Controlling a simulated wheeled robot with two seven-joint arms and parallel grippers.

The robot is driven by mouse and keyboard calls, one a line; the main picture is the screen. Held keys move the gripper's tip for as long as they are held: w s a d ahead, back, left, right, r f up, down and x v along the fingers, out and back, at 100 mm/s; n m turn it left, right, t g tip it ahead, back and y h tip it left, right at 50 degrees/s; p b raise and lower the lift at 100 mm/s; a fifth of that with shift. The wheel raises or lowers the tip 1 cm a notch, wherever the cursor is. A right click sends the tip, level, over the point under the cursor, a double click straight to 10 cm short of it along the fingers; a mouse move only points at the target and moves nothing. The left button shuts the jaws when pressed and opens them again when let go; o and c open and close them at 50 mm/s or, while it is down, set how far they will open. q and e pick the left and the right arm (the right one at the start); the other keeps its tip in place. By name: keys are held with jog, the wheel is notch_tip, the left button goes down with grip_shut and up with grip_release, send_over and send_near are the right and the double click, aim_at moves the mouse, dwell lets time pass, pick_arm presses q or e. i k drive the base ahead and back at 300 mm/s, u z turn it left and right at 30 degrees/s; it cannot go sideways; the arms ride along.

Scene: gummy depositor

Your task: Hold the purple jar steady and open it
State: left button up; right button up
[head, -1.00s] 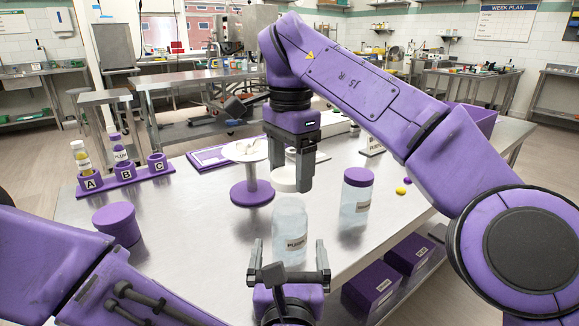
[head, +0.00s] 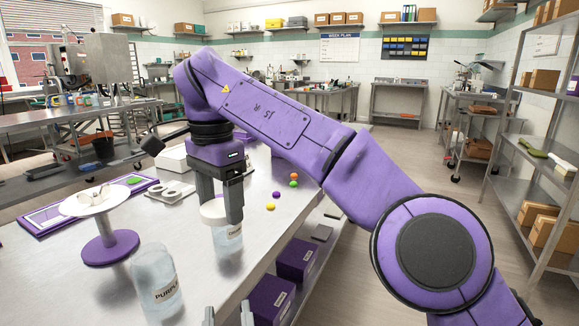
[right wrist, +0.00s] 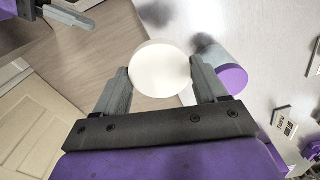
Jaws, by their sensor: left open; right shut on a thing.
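The clear jar labelled PURPLE (head: 158,288) stands upright on the steel table at lower left in the head view, with no lid on its top. My right gripper (head: 222,208) is shut on a white round lid (head: 211,212), right of that jar and apart from it. The lid also shows between the fingers in the right wrist view (right wrist: 160,68). My left gripper (head: 228,316) shows only its fingertips at the bottom edge, apart and empty, right of the jar.
Another jar (head: 230,238) stands partly hidden behind my right gripper; its purple lid shows in the wrist view (right wrist: 233,79). A purple-based stand (head: 108,247) with a white top is at left. Small coloured balls (head: 271,207) lie near the table's right edge.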

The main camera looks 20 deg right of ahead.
aim_at(153, 271)
jog(key=z, duration=1.55)
jog(key=i, duration=4.35)
jog(key=u, duration=4.35)
jog(key=i, duration=1)
jog(key=z, duration=0.05)
